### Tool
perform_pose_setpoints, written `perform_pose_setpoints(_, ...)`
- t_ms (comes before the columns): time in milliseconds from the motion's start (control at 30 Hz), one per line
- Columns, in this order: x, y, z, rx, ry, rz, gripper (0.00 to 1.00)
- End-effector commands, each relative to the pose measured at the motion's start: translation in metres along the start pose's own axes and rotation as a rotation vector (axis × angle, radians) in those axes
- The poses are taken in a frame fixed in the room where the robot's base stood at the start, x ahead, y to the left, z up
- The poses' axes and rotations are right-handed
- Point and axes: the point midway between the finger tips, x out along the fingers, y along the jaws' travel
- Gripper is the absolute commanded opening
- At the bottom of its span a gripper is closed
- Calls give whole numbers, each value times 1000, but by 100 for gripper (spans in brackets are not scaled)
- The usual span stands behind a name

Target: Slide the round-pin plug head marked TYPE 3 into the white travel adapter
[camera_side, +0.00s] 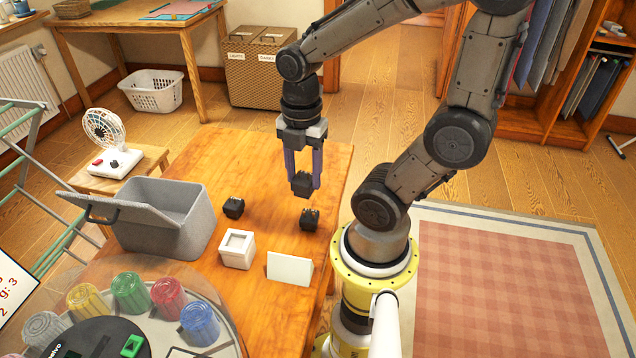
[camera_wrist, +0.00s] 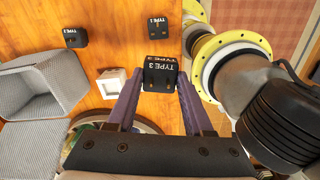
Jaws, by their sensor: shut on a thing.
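My gripper (camera_side: 302,186) is shut on a black plug head (camera_side: 302,181), held above the wooden table. In the wrist view the held plug head (camera_wrist: 160,74) reads TYPE 3 on two faces and sits between the purple fingers (camera_wrist: 158,98). Its pins cannot be made out. The white travel adapter (camera_side: 237,251) stands on the table, below and left of my gripper, with a square recess in its top. In the wrist view the adapter (camera_wrist: 112,74) is left of the held plug head, apart from it.
Two other black plug heads, one left (camera_side: 233,207) and one right (camera_side: 310,219), stand on the table. A white card (camera_side: 289,268) is beside the adapter. A grey lidded box (camera_side: 160,235) stands at left; coloured ribbed cups (camera_side: 130,292) are in front. The table's far part is clear.

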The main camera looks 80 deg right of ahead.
Motion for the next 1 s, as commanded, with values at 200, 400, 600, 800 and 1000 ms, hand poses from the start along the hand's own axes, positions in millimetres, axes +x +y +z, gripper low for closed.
perform_pose_setpoints(200,-5,73,-31,-3,0,-5,0)
perform_pose_setpoints(400,9,112,-77,-99,-1,-5,0)
perform_pose_setpoints(600,24,113,-101,-184,0,-2,0)
perform_pose_setpoints(800,31,112,-104,-198,0,-1,0)
perform_pose_setpoints(1000,47,111,-104,-197,-1,-3,0)
